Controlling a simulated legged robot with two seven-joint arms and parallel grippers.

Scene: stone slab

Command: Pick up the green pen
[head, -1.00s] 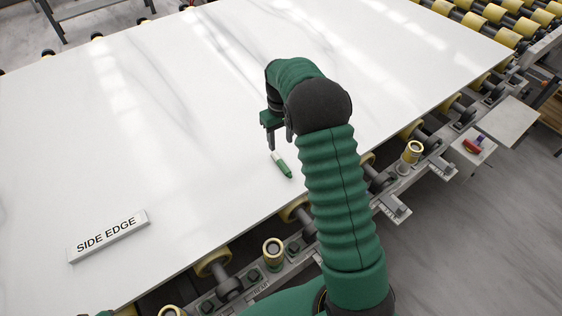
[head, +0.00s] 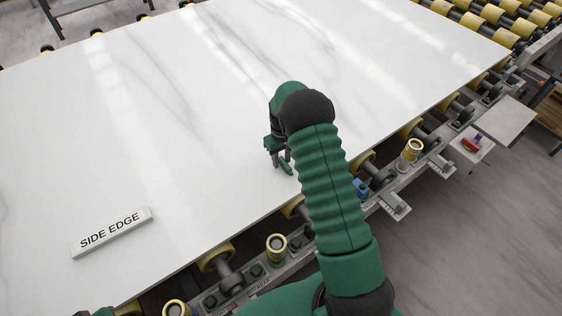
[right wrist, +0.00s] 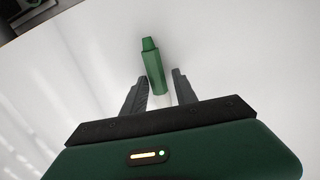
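The green pen (head: 286,168) lies on the white stone slab (head: 150,110) near its front edge. In the head view my right gripper (head: 281,163) is low over it and partly hides it. In the right wrist view the pen (right wrist: 153,66) lies between and ahead of the two fingers of my right gripper (right wrist: 159,83). The fingers are apart, with visible gaps beside the pen. Only a small green part, perhaps of my left arm, shows at the bottom left of the head view; its gripper is not visible.
A "SIDE EDGE" block (head: 111,232) lies on the slab at left. Yellow rollers (head: 217,257) and a metal rail run along the slab's front edge. A red object (head: 471,144) sits on a small plate at right. The slab around the pen is clear.

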